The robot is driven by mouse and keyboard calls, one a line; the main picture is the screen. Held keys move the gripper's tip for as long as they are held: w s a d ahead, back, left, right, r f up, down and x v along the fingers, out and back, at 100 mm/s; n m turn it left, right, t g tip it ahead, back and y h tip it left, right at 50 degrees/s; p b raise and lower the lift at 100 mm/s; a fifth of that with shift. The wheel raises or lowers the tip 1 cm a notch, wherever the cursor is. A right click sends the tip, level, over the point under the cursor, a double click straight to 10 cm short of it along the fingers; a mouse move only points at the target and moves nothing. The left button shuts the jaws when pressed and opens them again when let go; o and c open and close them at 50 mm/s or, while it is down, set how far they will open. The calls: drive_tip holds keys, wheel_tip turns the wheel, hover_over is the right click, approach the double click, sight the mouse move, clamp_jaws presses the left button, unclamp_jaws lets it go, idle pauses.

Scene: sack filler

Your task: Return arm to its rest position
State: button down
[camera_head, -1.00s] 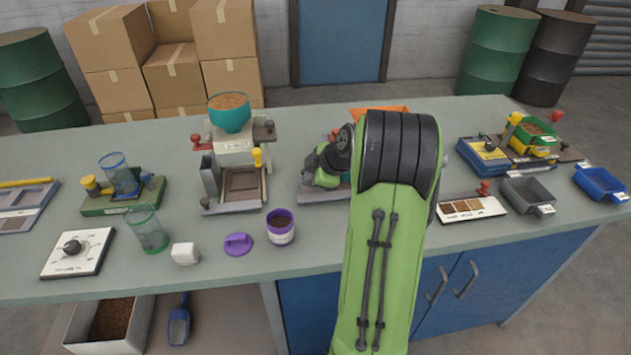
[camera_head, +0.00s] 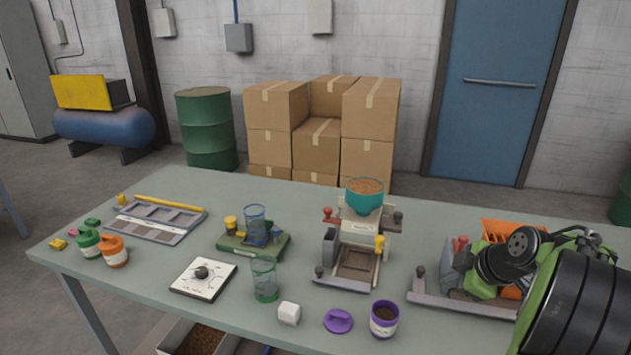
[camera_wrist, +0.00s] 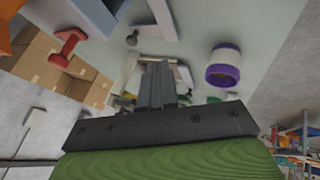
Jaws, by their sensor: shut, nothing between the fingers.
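My gripper (camera_wrist: 157,85) shows in the wrist view with its grey fingers together and nothing between them. In the head view my green and black arm fills the lower right corner over the table (camera_head: 130,215), and I cannot make out the fingertips there. A purple-rimmed cup (camera_head: 384,318) with dark contents stands on the table left of my arm. It also shows in the wrist view (camera_wrist: 223,66), to the right of the fingers and apart from them.
A filler stand with a teal bowl (camera_head: 365,197) is left of my arm. An orange hopper (camera_head: 510,230) is partly hidden behind my arm. A glass (camera_head: 264,281), a white block (camera_head: 289,313), a purple lid (camera_head: 338,321) and a dial board (camera_head: 203,277) stand further left. Stacked boxes (camera_head: 270,105) are behind.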

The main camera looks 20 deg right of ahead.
drive_tip(key=s+a+r+m+g+p, duration=0.15)
drive_tip(key=a+r, duration=0.25)
drive_tip(key=a, duration=0.4)
drive_tip(key=s+a+r+m+p, duration=0.2)
drive_tip(key=a+r+p, duration=0.15)
drive_tip(key=a, duration=0.35)
drive_tip(key=s+a+r+m+p, duration=0.15)
drive_tip(key=a+r, duration=0.25)
drive_tip(key=a, duration=0.4)
drive_tip(key=s+a+m+p, duration=0.2)
drive_tip(key=s+a+m, duration=0.2)
drive_tip(key=s, duration=0.8)
drive_tip(key=shift+a+r+m+h, duration=0.15)
drive_tip(key=shift+r+m+h, duration=0.15)
drive_tip(key=shift+m, duration=0.1)
